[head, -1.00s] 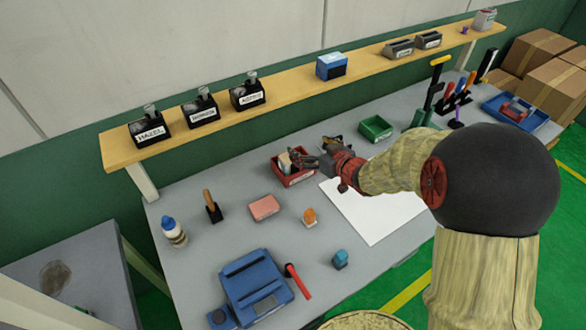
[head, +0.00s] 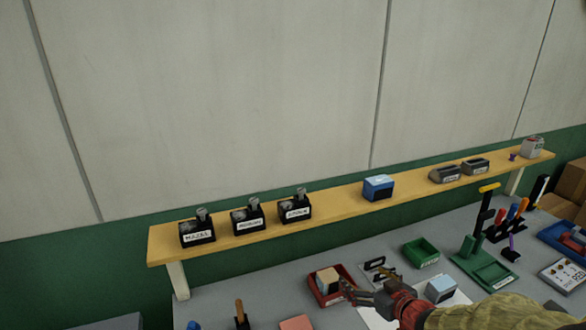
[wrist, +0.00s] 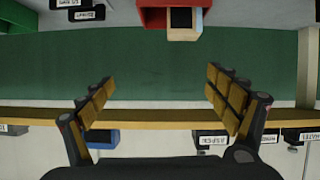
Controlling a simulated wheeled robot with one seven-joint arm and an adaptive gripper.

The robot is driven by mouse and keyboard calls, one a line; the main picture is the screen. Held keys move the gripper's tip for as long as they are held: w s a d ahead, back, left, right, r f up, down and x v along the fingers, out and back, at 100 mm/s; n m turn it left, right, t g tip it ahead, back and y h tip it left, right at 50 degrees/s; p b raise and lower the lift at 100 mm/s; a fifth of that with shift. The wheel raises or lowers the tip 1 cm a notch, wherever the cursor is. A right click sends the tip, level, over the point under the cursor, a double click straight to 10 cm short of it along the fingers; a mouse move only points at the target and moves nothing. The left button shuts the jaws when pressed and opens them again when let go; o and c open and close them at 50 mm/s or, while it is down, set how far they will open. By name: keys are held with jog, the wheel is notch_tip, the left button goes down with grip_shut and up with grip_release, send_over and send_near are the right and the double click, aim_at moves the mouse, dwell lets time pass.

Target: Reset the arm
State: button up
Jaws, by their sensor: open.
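My gripper (head: 360,290) is at the lower middle of the head view, reaching over the bench beside the red bin (head: 345,273). In the wrist view my gripper (wrist: 162,98) has its two yellow-padded fingers spread wide with nothing between them. The wrist picture is upside down, with the shelf (wrist: 165,118) and the green wall band behind the fingers. The red bin (wrist: 153,18) shows at the top of that view with a tan block (wrist: 184,34) in it. My upper arm is mostly out of the head view.
The yellow shelf (head: 335,209) runs along the wall above the bench, holding labelled black holders (head: 248,220) and a blue box (head: 378,187). A green bin (head: 421,253) stands right of my gripper. Farther right are a green press (head: 485,265) and upright tools (head: 512,215).

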jog(key=s+d+f+m+g+h, duration=0.35)
jog(key=s+d+f+h, duration=0.3)
jog(key=d, duration=0.35)
jog(key=s+d+r+g, duration=0.1)
jog(key=s+r+g, duration=0.2)
jog(key=s, duration=0.4)
jog(key=s+a+r+y, duration=0.2)
jog(key=s+a+r, duration=1.3)
jog(key=r, duration=0.1)
jog(key=shift+a+y, duration=0.25)
jog(key=shift+y, duration=0.1)
